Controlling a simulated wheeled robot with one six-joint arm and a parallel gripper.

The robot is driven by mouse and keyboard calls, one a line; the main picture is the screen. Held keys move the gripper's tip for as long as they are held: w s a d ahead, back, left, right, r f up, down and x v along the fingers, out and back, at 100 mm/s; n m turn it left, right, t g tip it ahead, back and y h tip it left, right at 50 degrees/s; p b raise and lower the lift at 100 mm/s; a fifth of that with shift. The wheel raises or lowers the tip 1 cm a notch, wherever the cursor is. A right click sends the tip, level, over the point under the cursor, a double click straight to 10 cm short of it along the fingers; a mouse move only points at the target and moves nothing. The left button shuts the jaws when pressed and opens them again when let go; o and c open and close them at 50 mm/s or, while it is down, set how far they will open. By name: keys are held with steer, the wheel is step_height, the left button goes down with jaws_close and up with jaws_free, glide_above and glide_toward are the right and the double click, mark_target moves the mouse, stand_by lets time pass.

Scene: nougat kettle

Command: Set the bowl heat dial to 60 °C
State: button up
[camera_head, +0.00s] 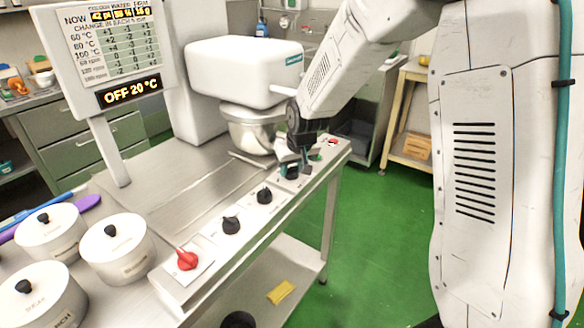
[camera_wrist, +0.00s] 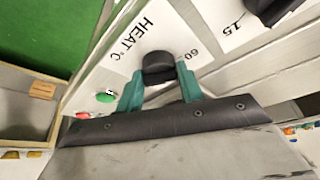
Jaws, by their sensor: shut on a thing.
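The bowl heat dial (camera_wrist: 158,66) is a black knob on a white plate marked "HEAT °C", with a "60" printed beside it in the wrist view. My gripper (camera_wrist: 161,84) has green fingertips, one on each side of the knob, and is shut on it. In the head view my gripper (camera_head: 296,166) reaches down to the console strip and largely hides the dial. The knob's pointer direction cannot be made out. The display (camera_head: 130,92) reads "OFF 20 °C". The metal bowl (camera_head: 252,132) sits under the white mixer head (camera_head: 243,70).
Two black dials (camera_head: 231,225) and a red dial (camera_head: 187,260) sit along the same console strip. A green button (camera_wrist: 104,97) and a red button (camera_wrist: 83,115) are beside the heat plate. White lidded pots (camera_head: 117,248) stand at left. Green floor is clear.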

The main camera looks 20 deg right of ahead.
stand_by(0.4)
steer(key=o, duration=1)
steer(key=v, duration=0.7)
steer(key=shift+r, duration=0.4)
steer(key=shift+s+d, duration=0.15)
steer(key=shift+s, duration=0.05)
steer(key=s+r+g, duration=0.1)
steer(key=s+r, duration=0.2)
steer(key=s, duration=0.8)
steer(key=s+d+r+g, duration=0.1)
steer(key=s+r, duration=0.2)
steer(key=s, duration=0.9)
steer(key=s+d+r+m+g, duration=0.1)
steer(key=s+r, duration=0.2)
steer(key=s, duration=0.8)
steer(key=shift+s+d, duration=0.2)
steer(key=shift+d, duration=0.05)
